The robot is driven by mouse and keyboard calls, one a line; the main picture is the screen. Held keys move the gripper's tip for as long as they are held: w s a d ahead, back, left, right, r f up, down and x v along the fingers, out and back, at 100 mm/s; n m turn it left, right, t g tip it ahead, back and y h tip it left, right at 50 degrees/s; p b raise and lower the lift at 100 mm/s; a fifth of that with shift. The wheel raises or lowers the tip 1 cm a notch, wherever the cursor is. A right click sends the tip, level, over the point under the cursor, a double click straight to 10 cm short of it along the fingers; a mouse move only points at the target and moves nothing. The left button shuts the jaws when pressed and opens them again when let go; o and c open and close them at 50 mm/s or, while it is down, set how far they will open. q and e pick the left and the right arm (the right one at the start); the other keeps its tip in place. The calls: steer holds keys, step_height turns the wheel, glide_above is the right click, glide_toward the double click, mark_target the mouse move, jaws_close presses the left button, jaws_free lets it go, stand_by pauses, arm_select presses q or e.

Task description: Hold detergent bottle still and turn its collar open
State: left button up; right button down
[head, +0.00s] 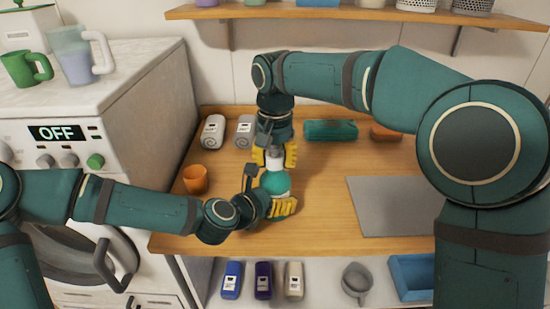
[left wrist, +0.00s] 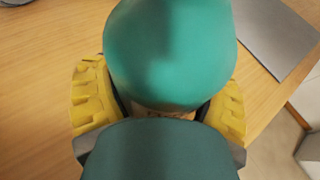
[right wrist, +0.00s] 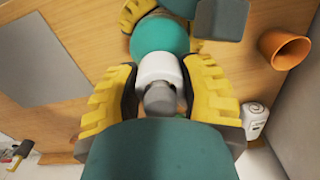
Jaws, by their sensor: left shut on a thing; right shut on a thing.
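The detergent bottle (head: 275,184) stands on the wooden counter, with a round teal body and a white collar (right wrist: 159,68) at its top. Its teal body fills the upper middle of the left wrist view (left wrist: 172,50). My left gripper (head: 272,204) is shut on the lower part of the bottle, with yellow finger pads on both sides. My right gripper (head: 274,157) is above it, its yellow pads shut around the white collar. A grey tip (right wrist: 159,98) shows above the collar in the right wrist view. The pads hide parts of the collar and the lower body.
An orange cup (head: 195,179) stands left of the bottle. White and grey containers (head: 213,132), a teal item (head: 330,130) and an orange-brown item (head: 385,132) are at the back. A grey mat (head: 385,205) lies right. A washer (head: 140,120) borders the counter's left.

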steer(key=shift+c, duration=2.2)
jaws_free()
step_height(320, 180, up, 12)
steer(key=shift+r, duration=0.1)
